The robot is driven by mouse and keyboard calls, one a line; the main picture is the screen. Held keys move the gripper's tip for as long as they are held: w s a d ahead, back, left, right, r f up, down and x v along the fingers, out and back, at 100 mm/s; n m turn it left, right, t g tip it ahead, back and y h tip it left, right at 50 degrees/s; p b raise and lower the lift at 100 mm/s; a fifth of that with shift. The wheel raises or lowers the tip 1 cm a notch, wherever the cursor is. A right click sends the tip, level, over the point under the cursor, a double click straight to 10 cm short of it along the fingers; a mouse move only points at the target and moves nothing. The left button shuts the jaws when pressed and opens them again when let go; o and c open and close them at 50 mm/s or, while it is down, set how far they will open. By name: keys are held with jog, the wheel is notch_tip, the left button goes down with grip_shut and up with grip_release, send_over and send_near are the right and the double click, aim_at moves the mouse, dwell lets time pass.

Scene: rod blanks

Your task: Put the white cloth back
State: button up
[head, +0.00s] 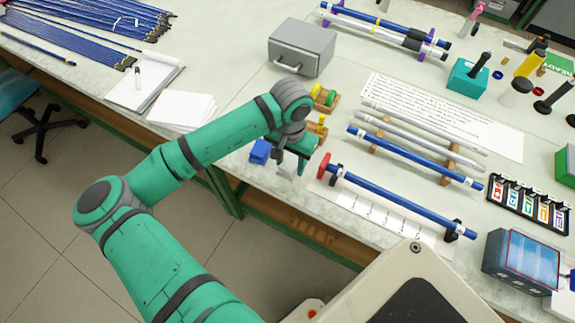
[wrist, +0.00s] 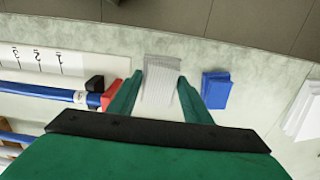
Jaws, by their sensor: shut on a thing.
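My gripper (head: 290,165) is over the near edge of the bench, left of the rod with the red end. In the wrist view its two green fingers (wrist: 158,98) are on either side of the white cloth (wrist: 161,88), and it is shut on it. The cloth looks pale and ribbed, with a greyer strip at its far end. In the head view a small pale bit of the cloth (head: 283,173) shows below the fingers; the arm hides most of it. I cannot tell whether the cloth touches the bench.
A blue block (wrist: 216,90) lies close beside the fingers; it also shows in the head view (head: 260,151). A blue rod (head: 395,200) with a red end disc (head: 323,165) rests over a marked white strip (head: 375,211). White paper (head: 182,111) lies left. The bench edge is near.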

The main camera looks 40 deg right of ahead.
aim_at(287, 165)
jog(key=shift+w+d+f, duration=0.1)
jog(key=shift+w+f, duration=0.4)
jog(key=shift+f, duration=0.05)
jog(key=f, duration=0.2)
jog(key=shift+w+f, duration=0.4)
jog(key=shift+f, duration=0.55)
jog(key=shift+f, duration=0.1)
jog(key=o, duration=1)
